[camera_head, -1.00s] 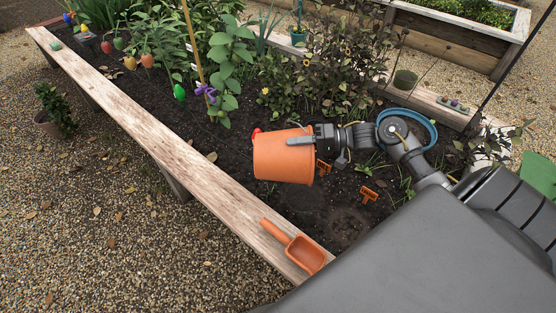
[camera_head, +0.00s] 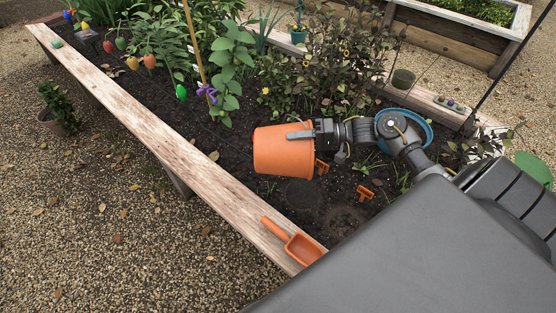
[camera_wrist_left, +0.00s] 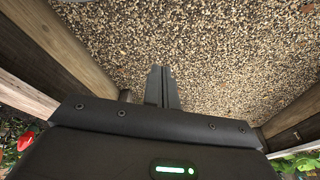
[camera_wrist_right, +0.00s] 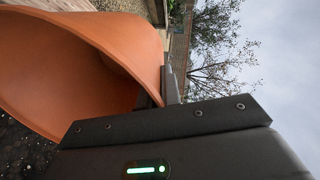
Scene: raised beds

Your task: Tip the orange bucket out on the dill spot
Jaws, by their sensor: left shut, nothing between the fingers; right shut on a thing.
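The orange bucket (camera_head: 283,150) hangs over the dark soil in the head view, held in the air by my right gripper (camera_head: 302,134). Two small orange markers (camera_head: 364,192) (camera_head: 321,167) stand in the soil by darker round patches (camera_head: 305,194); I cannot read which is dill. My left gripper (camera_wrist_left: 161,78) is shut and empty over gravel.
An orange hand scoop (camera_head: 293,241) lies on the bed's wooden edge (camera_head: 130,115). Leafy plants and a stake (camera_head: 191,40) stand behind the bucket. A blue round container (camera_head: 425,130) is partly behind my right arm. Wooden beams (camera_wrist_left: 50,45) flank my left gripper.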

